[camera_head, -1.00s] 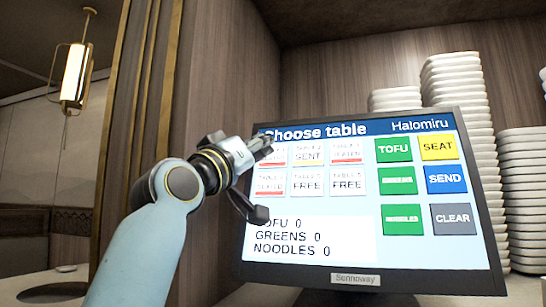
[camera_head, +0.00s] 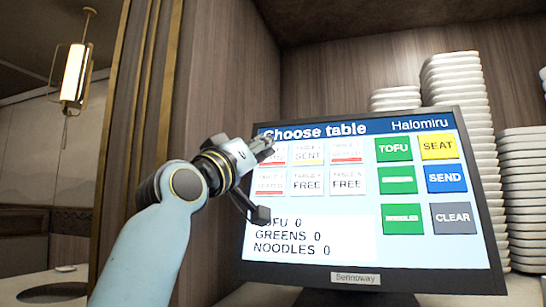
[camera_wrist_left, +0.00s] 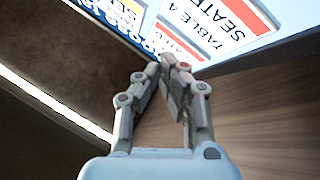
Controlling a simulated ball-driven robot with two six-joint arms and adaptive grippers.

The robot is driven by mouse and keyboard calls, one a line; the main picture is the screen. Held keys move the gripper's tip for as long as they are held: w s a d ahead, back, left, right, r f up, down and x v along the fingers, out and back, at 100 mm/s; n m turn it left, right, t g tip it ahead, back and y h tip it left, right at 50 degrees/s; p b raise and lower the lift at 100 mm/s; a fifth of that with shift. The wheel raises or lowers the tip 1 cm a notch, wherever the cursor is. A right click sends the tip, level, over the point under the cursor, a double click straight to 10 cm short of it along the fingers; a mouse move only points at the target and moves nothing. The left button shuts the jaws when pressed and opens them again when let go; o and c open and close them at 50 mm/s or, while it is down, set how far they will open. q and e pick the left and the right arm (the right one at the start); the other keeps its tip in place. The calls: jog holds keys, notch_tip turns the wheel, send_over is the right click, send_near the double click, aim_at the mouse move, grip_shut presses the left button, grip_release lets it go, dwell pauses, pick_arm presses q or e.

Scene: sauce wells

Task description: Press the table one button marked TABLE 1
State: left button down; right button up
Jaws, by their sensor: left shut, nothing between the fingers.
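The order screen (camera_head: 345,263) stands upright, headed "Choose table". The TABLE 1 button (camera_head: 277,160) is the white tile with a red bar at the top left of the grid, partly hidden behind my left gripper (camera_head: 263,147). In the left wrist view, a partly covered red-barred tile (camera_wrist_left: 182,41), apparently TABLE 1, is just beyond the tips of my left gripper (camera_wrist_left: 176,72). The gripper is shut and empty, close to the screen's upper left. I cannot tell whether it touches. The TABLE 4 SEATED tile (camera_wrist_left: 235,22) is beside it. My right gripper is out of view.
Other table tiles, including one marked SENT (camera_head: 308,154), adjoin the button. Coloured buttons such as SEND (camera_head: 446,179) are at the screen's right. Stacks of white plates (camera_head: 462,90) stand behind and to the right. A wooden wall panel (camera_head: 225,85) rises behind the arm.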

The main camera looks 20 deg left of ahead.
pick_arm(q)
jog(key=shift+w+f, duration=0.15)
jog(key=shift+w, duration=0.2)
dwell(0.7)
jog(key=shift+s, duration=0.1)
jog(key=shift+s+r+p, duration=0.25)
jog(key=shift+s+p, duration=0.05)
jog(key=shift+s, duration=0.4)
jog(key=shift+s+a+r+p, duration=0.1)
jog(key=shift+s+r+p, duration=0.25)
jog(key=shift+s, duration=0.45)
jog(key=shift+s+d+r+p, duration=0.15)
jog(key=shift+s+p, duration=0.3)
jog(key=shift+s, duration=0.35)
jog(key=shift+s+a+r+p, duration=0.15)
jog(key=shift+s+r+p, duration=0.2)
jog(key=shift+s, duration=0.45)
jog(key=shift+f, duration=0.15)
